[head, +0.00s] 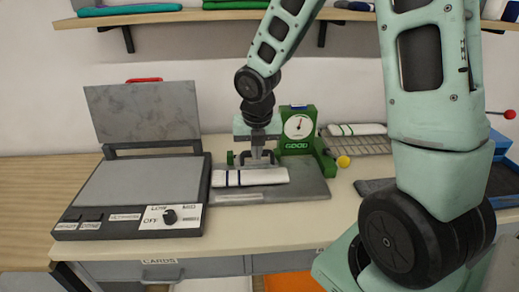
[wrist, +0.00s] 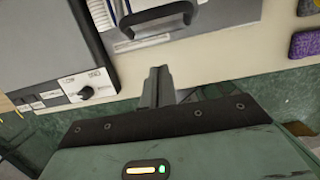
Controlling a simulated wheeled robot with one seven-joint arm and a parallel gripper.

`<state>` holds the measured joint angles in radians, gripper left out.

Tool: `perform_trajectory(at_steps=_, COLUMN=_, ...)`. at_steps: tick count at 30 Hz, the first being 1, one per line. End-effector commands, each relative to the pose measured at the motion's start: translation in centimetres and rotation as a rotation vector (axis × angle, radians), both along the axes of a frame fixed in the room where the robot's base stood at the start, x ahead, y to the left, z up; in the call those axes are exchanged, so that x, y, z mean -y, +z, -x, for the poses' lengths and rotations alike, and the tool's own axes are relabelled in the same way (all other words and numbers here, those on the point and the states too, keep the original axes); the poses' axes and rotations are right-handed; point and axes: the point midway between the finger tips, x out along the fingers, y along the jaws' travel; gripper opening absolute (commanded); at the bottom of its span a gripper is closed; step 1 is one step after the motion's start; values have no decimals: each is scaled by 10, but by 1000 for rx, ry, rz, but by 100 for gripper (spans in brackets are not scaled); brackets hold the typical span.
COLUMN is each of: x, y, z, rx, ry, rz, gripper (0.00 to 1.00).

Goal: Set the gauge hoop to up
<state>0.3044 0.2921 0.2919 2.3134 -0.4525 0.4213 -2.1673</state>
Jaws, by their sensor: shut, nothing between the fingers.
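The gauge is a green box (head: 299,126) with a round white dial and the word GOOD, at the back of a dark grey plate (head: 312,187). A grey, bar-like hoop (wrist: 146,14) spans part of the plate at the top of the wrist view. In the head view it is largely hidden behind my gripper, and I cannot tell its exact tilt. A white striped knit piece (head: 262,177) lies on the plate. My gripper (head: 259,160) is shut and empty, pointing down over the plate near the hoop; its closed fingers (wrist: 160,76) show below the hoop in the wrist view.
A grey press (head: 140,185) with a raised lid and a knob (head: 169,216) stands left of the plate. A yellow ball knob (head: 343,162) and a wire rack (head: 362,146) are on the right. A shelf of folded cloth (head: 140,17) runs above.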

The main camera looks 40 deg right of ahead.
Motion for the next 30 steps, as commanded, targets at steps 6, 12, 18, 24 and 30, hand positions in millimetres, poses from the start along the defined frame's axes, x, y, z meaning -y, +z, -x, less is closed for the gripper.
perform_trajectory(at_steps=6, x=4, y=-50, z=-7, rx=-5, ry=0, rz=-1, gripper=0)
perform_trajectory(at_steps=12, x=16, y=-51, z=-23, rx=1, ry=-6, rz=0, gripper=0)
perform_trajectory(at_steps=18, x=25, y=-44, z=-36, rx=-1, ry=-3, rz=-1, gripper=0)
perform_trajectory(at_steps=24, x=26, y=-43, z=-39, rx=-1, ry=-3, rz=-1, gripper=0)
perform_trajectory(at_steps=30, x=26, y=-43, z=-39, rx=-1, ry=-3, rz=-1, gripper=0)
